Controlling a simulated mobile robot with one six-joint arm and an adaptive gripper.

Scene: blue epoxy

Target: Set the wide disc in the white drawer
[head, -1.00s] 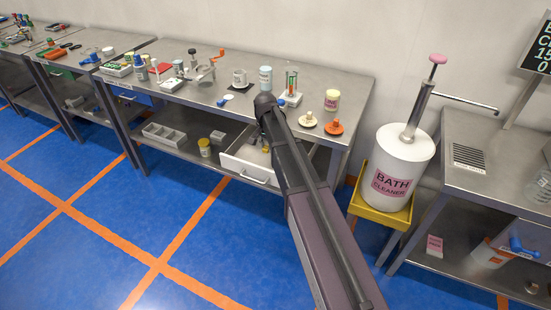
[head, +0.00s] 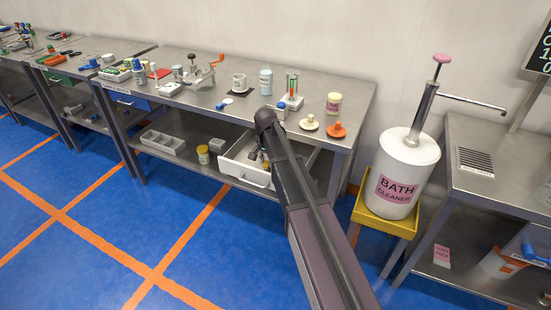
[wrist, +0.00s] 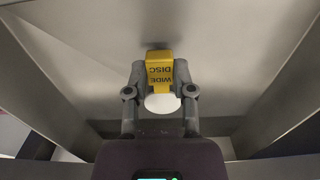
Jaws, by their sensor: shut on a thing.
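The wide disc's yellow tag (wrist: 160,70), lettered "WIDE DISC", is between the fingertips of my gripper (wrist: 160,82) in the wrist view. A white rounded part (wrist: 161,103) shows below the tag, between the fingers. My gripper is shut on the disc. The white drawer (head: 243,173) stands pulled out under the bench top in the head view. My gripper (head: 263,158) is at the drawer there, partly hidden behind my arm. The head view does not show clearly whether the disc touches the drawer floor.
The steel bench top (head: 215,95) overhangs the drawer. A cream disc (head: 309,123) and an orange disc (head: 337,130) lie on the bench top.

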